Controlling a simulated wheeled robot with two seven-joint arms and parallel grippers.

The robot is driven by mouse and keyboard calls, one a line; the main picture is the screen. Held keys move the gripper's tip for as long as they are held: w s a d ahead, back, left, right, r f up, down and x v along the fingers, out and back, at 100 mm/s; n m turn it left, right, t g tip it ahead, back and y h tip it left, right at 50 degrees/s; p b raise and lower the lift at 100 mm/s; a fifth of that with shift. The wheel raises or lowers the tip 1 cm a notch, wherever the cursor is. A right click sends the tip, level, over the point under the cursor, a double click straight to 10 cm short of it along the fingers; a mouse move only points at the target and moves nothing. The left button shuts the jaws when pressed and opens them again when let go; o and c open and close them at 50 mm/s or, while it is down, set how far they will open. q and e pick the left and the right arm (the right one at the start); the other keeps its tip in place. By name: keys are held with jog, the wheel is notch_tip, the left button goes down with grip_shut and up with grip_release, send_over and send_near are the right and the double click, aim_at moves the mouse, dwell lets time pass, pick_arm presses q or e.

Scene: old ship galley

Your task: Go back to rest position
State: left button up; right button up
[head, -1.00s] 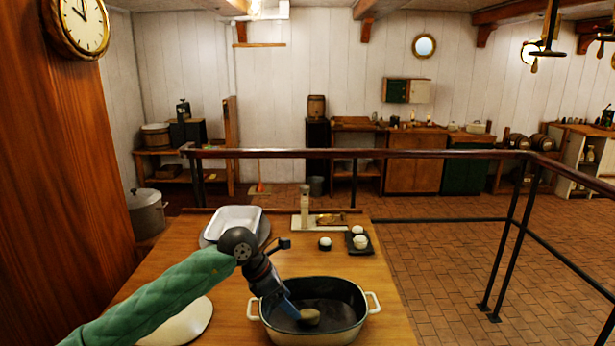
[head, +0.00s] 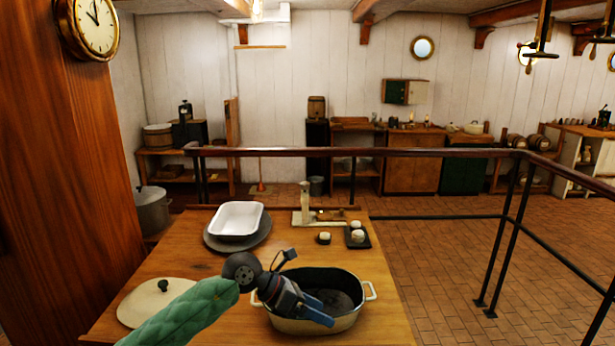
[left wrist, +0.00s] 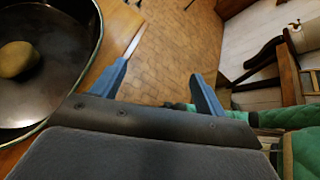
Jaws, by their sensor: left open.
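My left gripper (head: 318,314) is above the near side of a cream oval pot (head: 364,310) with a dark inside. Its jaws point to the right and a little down. In the left wrist view my left gripper (left wrist: 164,84) is open, with nothing between its two blue fingers. A round brownish lump (left wrist: 18,59) lies on the bottom of the pot (left wrist: 70,83), apart from the fingers. In the head view the gripper covers part of the pot and I cannot make out the lump. My right gripper is not in view.
A cream lid (head: 148,302) lies left of the pot on the wooden table (head: 205,275). A white tray (head: 236,219) sits on a grey plate (head: 262,236). A dark tray (head: 357,243) with pale round items is at the far right. A railing (head: 420,153) stands behind the table.

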pick_arm(q)
jog(key=s+r+n+t+h, duration=0.4)
jog(key=r+n+t+h, duration=0.55)
jog(key=n, duration=0.25)
jog(key=w+a+f+n+t+y, duration=0.1)
jog(key=a+f+n+t+y, duration=0.3)
jog(key=a+n+t+y, duration=0.55)
jog(key=w+a+f+n+t+y, duration=0.15)
jog(key=a+f+n+y, duration=0.45)
jog(key=n, duration=0.9)
jog(key=s+a+f+n+g+y, duration=0.4)
jog(key=s+f+n+g+y, duration=0.15)
jog(key=f, duration=0.35)
jog(key=s+a+f+n+g, duration=0.25)
jog(key=s+f+g, duration=0.45)
jog(key=s, duration=0.6)
jog(key=s+a+f+n+g, duration=0.2)
jog(key=s+f+n+g, duration=0.15)
jog(key=s+f, duration=0.75)
jog(key=s+d+f+g, duration=0.1)
jog(key=s+d+f, duration=0.1)
jog(key=f, duration=1.7)
jog(key=s+d+f+g, duration=0.2)
jog(key=s+f, duration=0.2)
jog(key=f, duration=1.5)
jog(key=shift+f+m+h, duration=0.2)
jog(key=shift+m+h, duration=0.2)
jog(key=shift+h, duration=0.05)
